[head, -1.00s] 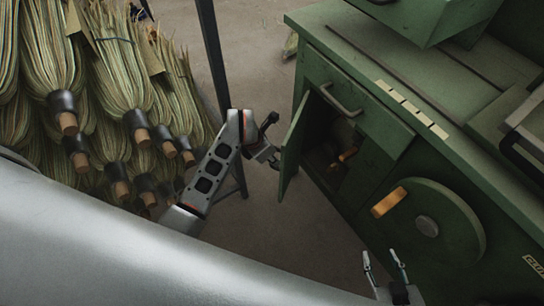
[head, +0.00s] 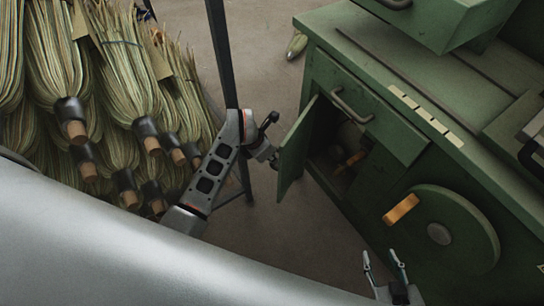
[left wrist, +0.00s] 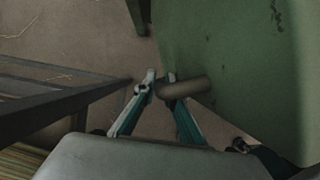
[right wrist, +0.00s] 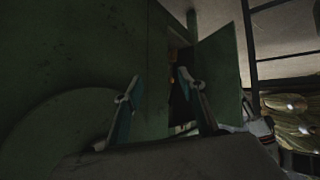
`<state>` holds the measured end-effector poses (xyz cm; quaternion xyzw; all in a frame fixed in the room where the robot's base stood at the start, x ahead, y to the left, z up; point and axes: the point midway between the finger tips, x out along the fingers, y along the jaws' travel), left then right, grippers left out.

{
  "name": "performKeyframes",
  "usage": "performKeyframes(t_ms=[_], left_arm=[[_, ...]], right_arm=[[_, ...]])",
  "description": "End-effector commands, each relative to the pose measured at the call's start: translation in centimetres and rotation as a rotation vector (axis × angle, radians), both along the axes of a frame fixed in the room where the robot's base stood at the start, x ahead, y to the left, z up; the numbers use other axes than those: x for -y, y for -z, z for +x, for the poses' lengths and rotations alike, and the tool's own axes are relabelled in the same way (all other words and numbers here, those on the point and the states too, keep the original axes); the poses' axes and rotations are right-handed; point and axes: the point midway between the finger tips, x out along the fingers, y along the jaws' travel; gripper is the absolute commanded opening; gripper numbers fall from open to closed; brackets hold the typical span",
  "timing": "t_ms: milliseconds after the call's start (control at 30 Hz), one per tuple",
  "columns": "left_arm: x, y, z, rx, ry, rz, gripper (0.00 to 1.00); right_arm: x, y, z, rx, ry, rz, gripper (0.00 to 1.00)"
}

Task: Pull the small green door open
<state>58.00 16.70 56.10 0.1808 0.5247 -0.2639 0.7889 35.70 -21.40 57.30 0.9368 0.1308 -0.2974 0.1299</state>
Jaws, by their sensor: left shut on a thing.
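The small green door (head: 294,152) stands partly open on the left end of the green machine cabinet, with a dark interior behind it. In the left wrist view the door (left wrist: 235,65) fills the right side. Its short brownish handle (left wrist: 188,87) sticks out toward the fingertips. My left gripper (head: 271,158) is at the door's outer face, shut on the handle; its fingertips (left wrist: 158,80) are at the handle's end. My right gripper (head: 385,262) is open and empty, in front of the machine's round wheel. The right wrist view shows the door (right wrist: 217,75) beyond the right fingers (right wrist: 158,85).
The green machine (head: 400,150) has a drawer handle (head: 350,106) above the opening and a round wheel with an orange grip (head: 401,209). Brooms (head: 120,90) are stacked at the left. A dark post (head: 222,50) stands behind my left arm.

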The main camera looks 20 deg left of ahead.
Motion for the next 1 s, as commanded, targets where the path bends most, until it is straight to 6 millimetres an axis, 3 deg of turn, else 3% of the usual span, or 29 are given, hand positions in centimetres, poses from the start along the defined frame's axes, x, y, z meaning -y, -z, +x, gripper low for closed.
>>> performKeyframes(t_ms=[200,233,267,633,767,1000], left_arm=[[0.0,0.0,0.0,0.0,0.0,0.001,0.0],[0.0,0.0,0.0,0.0,0.0,0.001,0.16],[0.0,0.0,0.0,-0.001,0.0,0.001,0.18],[0.0,-0.3,0.0,0.001,0.001,0.001,0.18],[0.0,-1.8,0.1,0.004,0.001,0.002,0.18],[0.0,-6.7,0.3,0.01,0.001,0.0,0.18]], right_arm=[[0.1,0.0,0.0,-0.001,0.0,-0.001,0.4],[0.1,0.0,0.0,0.0,0.0,-0.002,0.4],[0.1,0.0,0.0,0.0,0.0,-0.002,0.4],[0.2,0.1,-0.1,-0.002,-0.003,-0.004,0.4],[0.1,0.1,-0.1,-0.001,-0.002,-0.004,0.4],[0.1,0.0,0.0,0.0,-0.002,-0.003,0.4]])
